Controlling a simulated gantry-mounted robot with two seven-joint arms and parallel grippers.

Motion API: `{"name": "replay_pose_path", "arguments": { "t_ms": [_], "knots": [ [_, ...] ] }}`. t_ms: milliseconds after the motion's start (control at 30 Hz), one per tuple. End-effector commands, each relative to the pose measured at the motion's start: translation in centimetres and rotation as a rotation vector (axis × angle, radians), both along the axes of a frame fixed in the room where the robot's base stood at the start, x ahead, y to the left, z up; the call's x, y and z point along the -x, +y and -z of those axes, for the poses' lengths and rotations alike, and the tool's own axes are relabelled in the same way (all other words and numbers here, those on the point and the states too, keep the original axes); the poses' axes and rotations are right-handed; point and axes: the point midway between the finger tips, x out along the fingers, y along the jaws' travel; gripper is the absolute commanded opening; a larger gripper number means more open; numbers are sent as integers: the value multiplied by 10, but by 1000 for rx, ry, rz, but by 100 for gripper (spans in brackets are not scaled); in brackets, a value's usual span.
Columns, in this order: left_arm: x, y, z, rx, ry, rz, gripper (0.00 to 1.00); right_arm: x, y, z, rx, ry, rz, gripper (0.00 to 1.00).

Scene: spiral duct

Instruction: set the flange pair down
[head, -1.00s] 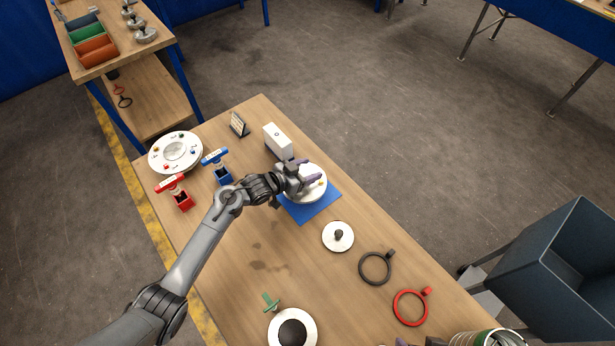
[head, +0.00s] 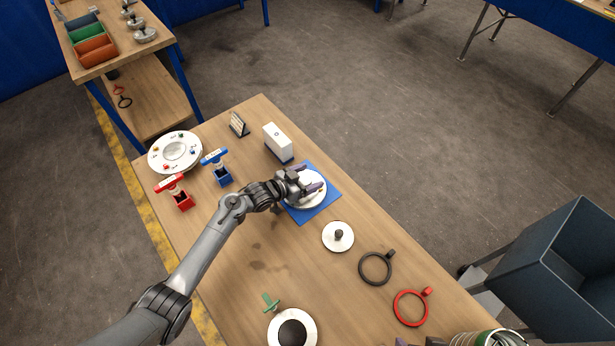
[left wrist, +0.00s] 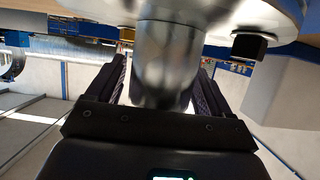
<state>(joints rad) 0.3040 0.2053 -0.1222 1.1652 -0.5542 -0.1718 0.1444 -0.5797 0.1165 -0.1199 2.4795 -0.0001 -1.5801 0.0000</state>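The flange pair (head: 308,201) is a round white disc over the blue mat (head: 327,206); small coloured and dark fittings show on it. My left gripper (head: 311,188) is over it with its fingers around the flange's neck. In the left wrist view a bright metal neck (left wrist: 168,60) stands between the two dark fingers, under the pale disc, and the gripper looks shut on it. Whether the disc touches the mat is hidden.
A white box (head: 277,142) stands just behind the mat. Blue (head: 221,172) and red (head: 177,191) handled holders and a round white plate (head: 175,152) are left. A knobbed disc (head: 338,236), black ring (head: 375,268) and red ring (head: 411,307) lie nearer.

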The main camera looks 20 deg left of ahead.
Motion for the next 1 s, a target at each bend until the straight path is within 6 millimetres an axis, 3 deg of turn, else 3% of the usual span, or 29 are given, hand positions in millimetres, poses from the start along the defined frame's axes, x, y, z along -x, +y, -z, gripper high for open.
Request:
{"name": "replay_pose_path", "arguments": {
  "t_ms": [467,1000],
  "knots": [
    [4,3,-5,-1,0,0,85,0,0,-4,-1,-1,1,85],
    [73,46,-38,-3,0,1,85,0,-2,-11,8,0,-6,85]
  ]
}}
